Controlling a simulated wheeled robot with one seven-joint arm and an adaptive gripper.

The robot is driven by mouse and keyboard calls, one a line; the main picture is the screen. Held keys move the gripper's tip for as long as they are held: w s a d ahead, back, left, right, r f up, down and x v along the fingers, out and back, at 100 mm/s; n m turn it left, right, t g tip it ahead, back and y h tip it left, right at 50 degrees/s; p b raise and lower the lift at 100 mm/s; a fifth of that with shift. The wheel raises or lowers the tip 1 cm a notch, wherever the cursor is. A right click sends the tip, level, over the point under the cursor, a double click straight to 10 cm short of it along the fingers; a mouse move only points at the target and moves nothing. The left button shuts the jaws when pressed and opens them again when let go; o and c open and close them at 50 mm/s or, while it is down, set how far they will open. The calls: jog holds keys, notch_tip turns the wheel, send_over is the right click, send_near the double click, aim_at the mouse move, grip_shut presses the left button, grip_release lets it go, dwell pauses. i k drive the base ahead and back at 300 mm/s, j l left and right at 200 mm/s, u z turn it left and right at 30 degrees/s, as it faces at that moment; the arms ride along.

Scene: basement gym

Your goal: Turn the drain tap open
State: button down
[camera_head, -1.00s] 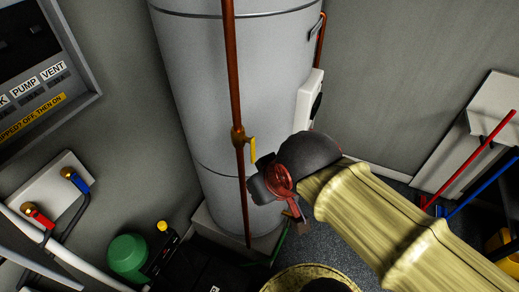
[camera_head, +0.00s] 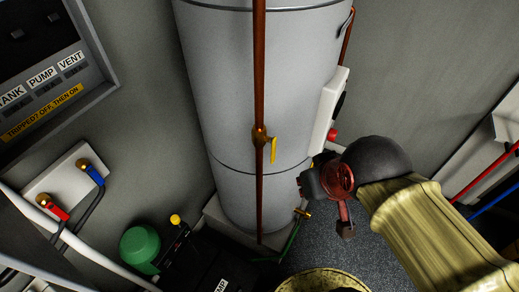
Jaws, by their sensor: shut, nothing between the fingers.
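A small brass tap (camera_head: 302,213) sits low at the base of the grey tank (camera_head: 250,90), with a green hose (camera_head: 290,243) running down from it. This looks like the drain tap; its handle is too small to read. My gripper (camera_head: 346,233) is shut and empty, pointing down. It is to the right of the brass tap and slightly lower in the picture, apart from it. A copper pipe (camera_head: 260,60) in front of the tank carries a brass valve with a yellow lever (camera_head: 273,149) pointing down.
A white box (camera_head: 329,112) and a red knob (camera_head: 332,135) are on the tank's right side. A black pump (camera_head: 205,270) and a green round vessel (camera_head: 140,246) stand at lower left. Speckled floor (camera_head: 318,245) shows right of the tap.

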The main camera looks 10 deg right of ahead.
aim_at(307, 214)
jog(key=k+l, duration=0.1)
jog(key=l, duration=0.3)
jog(key=k+l, duration=0.15)
jog(key=l, duration=0.3)
jog(key=k+l+u, duration=0.1)
jog(key=l, duration=0.3)
